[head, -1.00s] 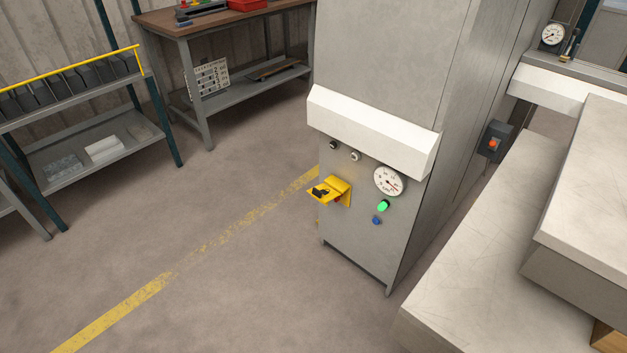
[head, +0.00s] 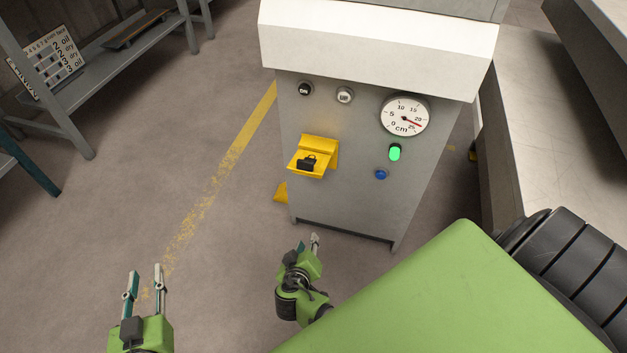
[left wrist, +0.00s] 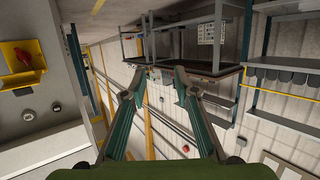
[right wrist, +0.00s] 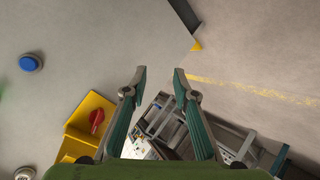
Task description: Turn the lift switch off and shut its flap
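The yellow flap (head: 311,162) on the grey cabinet's front stands open, sticking out, with a black padlock mark on it. It hides the switch in the head view. The red switch knob (right wrist: 97,118) shows in its yellow housing in the right wrist view (right wrist: 88,112), and the red knob also shows in the left wrist view (left wrist: 27,60). I cannot tell its setting for sure. My right gripper (head: 309,240) is open and empty, below the flap and apart from it. My left gripper (head: 145,278) is open and empty, out to the left over the floor.
Right of the flap are a gauge (head: 404,116), a lit green lamp (head: 395,152) and a blue button (head: 381,174). Two small knobs sit above the flap. A white ledge (head: 375,45) juts out over the panel. The floor left of the cabinet is clear.

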